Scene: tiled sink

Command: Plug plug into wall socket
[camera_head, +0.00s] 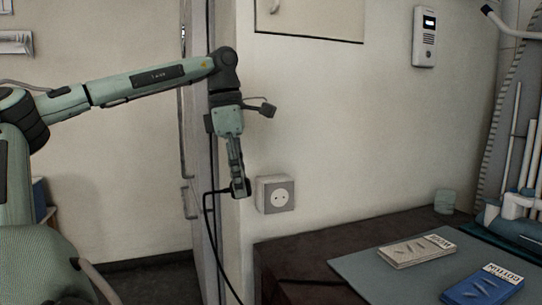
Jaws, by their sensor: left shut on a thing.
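My left gripper (238,188) points down in front of the wall's edge, just left of the wall socket. It is shut on a small dark plug (241,189), which is mostly hidden by the fingers. A black cable (208,235) runs from the plug to the left and hangs down in a loop. The wall socket (275,194) is a grey-white box with a round face and two holes. A small gap shows between the plug and the socket box. My right gripper is out of view.
A dark table (335,240) stands below and right of the socket, with a grey mat, a white packet (416,251) and a blue packet (482,288) on it. An intercom (424,37) hangs on the wall. A door frame (192,190) is left of the gripper.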

